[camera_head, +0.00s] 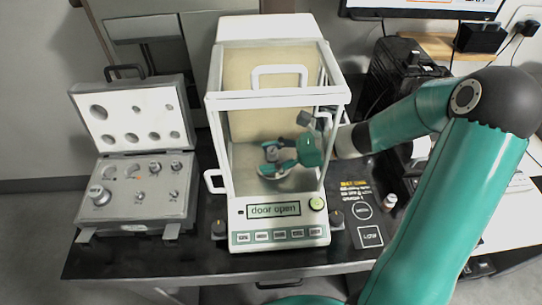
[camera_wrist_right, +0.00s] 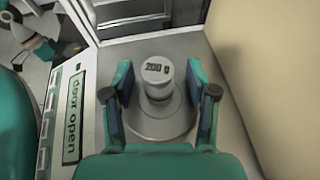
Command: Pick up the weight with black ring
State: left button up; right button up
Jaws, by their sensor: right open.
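A silver weight (camera_wrist_right: 157,78) marked 200 g stands upright on the round pan (camera_wrist_right: 158,120) of the balance (camera_head: 280,235). I cannot make out a black ring on it. My right gripper (camera_head: 270,158) reaches into the balance through its right side. In the right wrist view its open fingers (camera_wrist_right: 160,85) are on either side of the weight, with a gap on each side. Several other weights sit in the open grey case (camera_head: 135,212) at the left, including a large one (camera_head: 99,194). Their rings are too small to tell. My left gripper is out of view.
The balance's display (camera_head: 274,210) reads "door open". Its glass walls and white frame (camera_head: 280,98) surround my right gripper closely. A black case (camera_head: 400,60) stands behind my right arm, and a small bottle (camera_head: 390,202) stands at the right.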

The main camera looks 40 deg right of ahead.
grip_shut()
dwell(0.3)
jog(key=shift+d+r, duration=0.1)
jog(key=shift+r, duration=0.05)
